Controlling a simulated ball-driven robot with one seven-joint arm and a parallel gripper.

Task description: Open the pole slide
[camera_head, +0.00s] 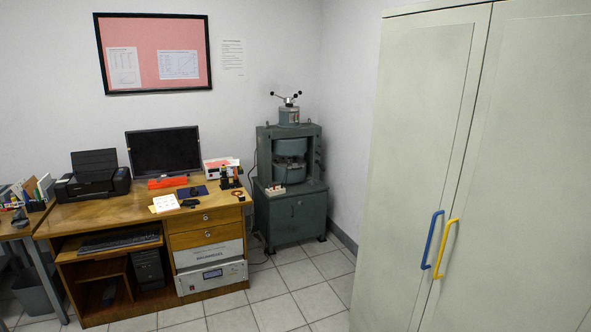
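A grey-green magnet-like machine (290,175) stands in the far corner, right of the desk. A hub with dark ball-tipped handles (287,97) sits on its top. A rounded drum-like part (290,160) shows in its frame opening. Which part is the pole slide, and whether it is open or shut, I cannot tell at this distance. My gripper is not in view.
A wooden desk (110,210) at left holds a monitor (164,151), a printer (93,174) and small items. A tall pale cabinet (400,150) with blue (431,240) and yellow (445,249) handles fills the right. Tiled floor (290,300) between them is clear.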

